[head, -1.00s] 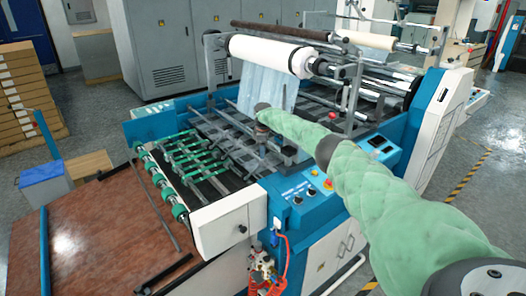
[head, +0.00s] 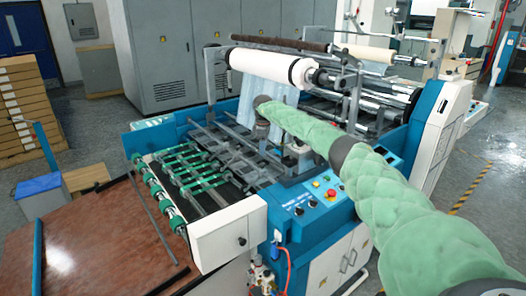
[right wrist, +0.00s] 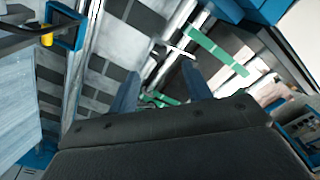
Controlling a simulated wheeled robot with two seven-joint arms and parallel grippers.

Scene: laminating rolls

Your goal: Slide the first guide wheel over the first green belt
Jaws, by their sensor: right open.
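Green belts (head: 192,165) run in parallel strips over the feed section of the blue and white machine. Part of one green belt (right wrist: 217,52) shows in the right wrist view, to the upper right of my fingers. My right gripper (right wrist: 160,92) is open, with two dark blue fingers apart and nothing clearly held between them. In the head view it hangs down over the metal bars behind the belts, mostly hidden below the end of my green-sleeved arm. The guide wheels are too small to tell apart from the bars. My left gripper is not in view.
A large white roll (head: 268,68) with film hanging from it stands behind the bars. A control panel (head: 318,195) with knobs lies at the front right. A brown board (head: 90,245) fills the lower left. Stacked cartons (head: 28,108) stand at the far left.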

